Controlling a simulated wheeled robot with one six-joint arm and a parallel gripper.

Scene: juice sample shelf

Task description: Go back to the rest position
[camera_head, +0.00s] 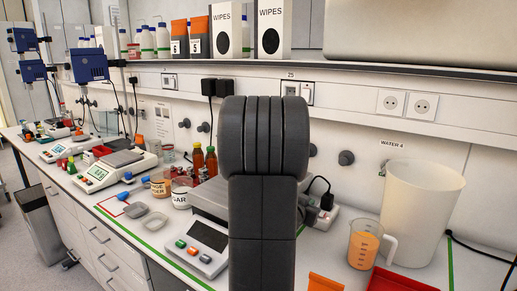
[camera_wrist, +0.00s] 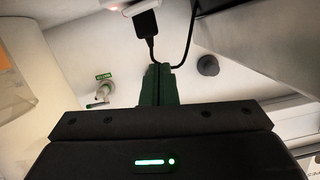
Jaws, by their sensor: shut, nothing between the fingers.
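My gripper (camera_wrist: 160,72) shows in the wrist view with its dark fingers together and nothing between them. It points towards the white wall, below a black plug with a cord in the picture. In the head view my dark arm stands upright in the middle of the picture, over the bench front. The gripper itself cannot be made out there. The arm hides part of the bench, a grey device (camera_head: 210,200) and the wall behind it.
A measuring jug with orange liquid (camera_head: 363,245) and a large white container (camera_head: 422,212) stand right of my arm. Scales (camera_head: 115,167), jars and bottles fill the bench on the left. A shelf (camera_head: 330,66) runs above.

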